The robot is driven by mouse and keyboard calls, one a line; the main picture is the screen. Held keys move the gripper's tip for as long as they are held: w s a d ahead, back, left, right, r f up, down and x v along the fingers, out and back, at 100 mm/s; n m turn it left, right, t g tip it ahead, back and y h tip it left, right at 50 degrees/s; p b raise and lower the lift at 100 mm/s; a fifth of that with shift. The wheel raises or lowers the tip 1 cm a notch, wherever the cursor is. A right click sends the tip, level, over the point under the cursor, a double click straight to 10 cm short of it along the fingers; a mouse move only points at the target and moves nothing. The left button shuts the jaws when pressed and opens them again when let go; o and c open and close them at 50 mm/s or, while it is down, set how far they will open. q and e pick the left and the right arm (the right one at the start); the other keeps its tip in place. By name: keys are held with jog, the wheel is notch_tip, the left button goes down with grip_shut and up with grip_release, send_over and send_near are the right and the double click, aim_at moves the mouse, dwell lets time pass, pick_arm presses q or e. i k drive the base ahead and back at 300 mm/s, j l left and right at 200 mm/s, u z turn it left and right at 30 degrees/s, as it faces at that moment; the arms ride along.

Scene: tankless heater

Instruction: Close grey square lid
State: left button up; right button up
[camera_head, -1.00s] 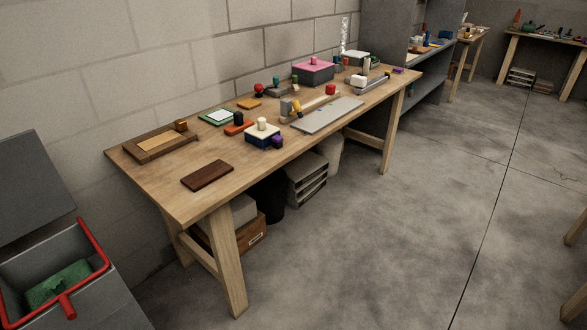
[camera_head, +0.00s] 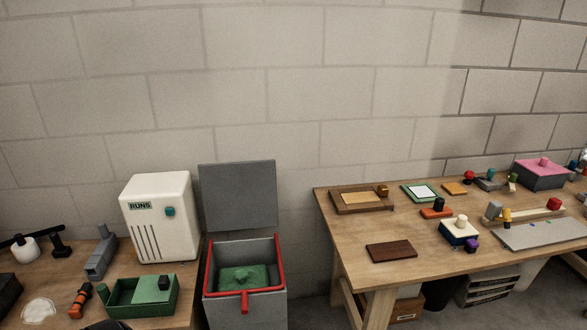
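The grey square lid (camera_head: 238,195) stands raised, roughly upright, at the back of a grey bin (camera_head: 244,308) between two wooden tables. The bin is open. A red frame (camera_head: 282,262) with a short handle at the front runs around its rim. A green lumpy mass (camera_head: 243,278) lies inside.
A left table (camera_head: 150,311) carries a white unit marked RUNS (camera_head: 160,217), a green tray (camera_head: 143,296), an orange-black tool (camera_head: 80,299) and a grey tool (camera_head: 101,254). A right table (camera_head: 345,245) holds a dark brown block (camera_head: 391,251) and several small items. A block wall stands behind.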

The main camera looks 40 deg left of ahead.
aim_at(238, 196)
jog(key=u, duration=1.65)
jog(key=i+j+z, duration=0.15)
jog(key=i+z, duration=0.2)
jog(key=i, duration=0.15)
